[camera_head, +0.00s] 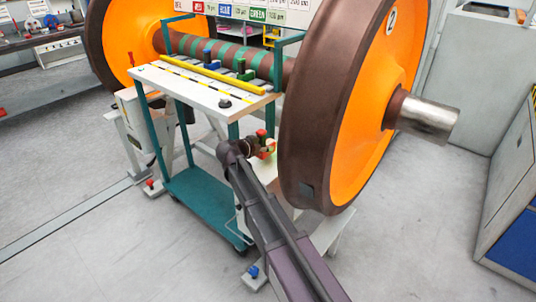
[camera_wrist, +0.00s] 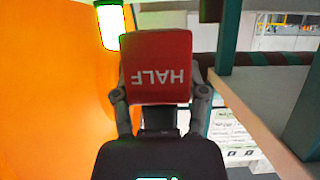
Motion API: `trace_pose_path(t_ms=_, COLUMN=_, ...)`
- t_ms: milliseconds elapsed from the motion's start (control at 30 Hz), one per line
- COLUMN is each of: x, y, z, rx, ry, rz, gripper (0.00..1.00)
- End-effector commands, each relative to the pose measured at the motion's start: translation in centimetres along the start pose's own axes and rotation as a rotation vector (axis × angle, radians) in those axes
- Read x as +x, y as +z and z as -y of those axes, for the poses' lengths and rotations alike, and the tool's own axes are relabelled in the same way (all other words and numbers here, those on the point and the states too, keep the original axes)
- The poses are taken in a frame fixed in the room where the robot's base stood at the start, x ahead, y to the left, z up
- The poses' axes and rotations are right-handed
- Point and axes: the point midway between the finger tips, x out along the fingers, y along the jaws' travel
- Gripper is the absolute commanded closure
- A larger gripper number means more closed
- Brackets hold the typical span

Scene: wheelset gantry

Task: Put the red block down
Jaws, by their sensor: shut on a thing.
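The red block (camera_wrist: 157,65) fills the middle of the wrist view, with "HALF" in white letters upside down on the face toward the camera. My gripper (camera_wrist: 158,92) is shut on it, one finger on each side. In the head view my gripper (camera_head: 254,148) and the small red block (camera_head: 268,150) are beside the near end of the trolley, lower than its top and left of the near wheel. A white-topped trolley (camera_head: 195,92) with a teal frame stands to the left. The block appears held in the air; what is directly under it is hidden.
A blue block (camera_head: 209,58) and a green block (camera_head: 245,70) stand on the trolley top, behind a yellow bar (camera_head: 212,76). A black knob (camera_head: 224,103) is near its front edge. The big orange wheel (camera_head: 352,110) is close on the right. Open floor (camera_head: 90,185) lies at left.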

Motion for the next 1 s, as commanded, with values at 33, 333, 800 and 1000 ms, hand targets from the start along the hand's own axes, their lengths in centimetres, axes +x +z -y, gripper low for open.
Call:
trace_pose_path(t_ms=33, x=0.2, y=0.6, z=0.0, rx=0.0, ry=0.0, rz=-0.001, gripper=1.0)
trace_pose_path(t_ms=333, x=1.1, y=2.6, z=0.0, rx=0.0, ry=0.0, rz=-0.001, gripper=1.0)
trace_pose_path(t_ms=800, x=1.2, y=2.8, z=0.0, rx=0.0, ry=0.0, rz=-0.001, gripper=1.0)
trace_pose_path(t_ms=1000, x=1.3, y=3.1, z=0.0, rx=0.0, ry=0.0, rz=0.0, gripper=0.29)
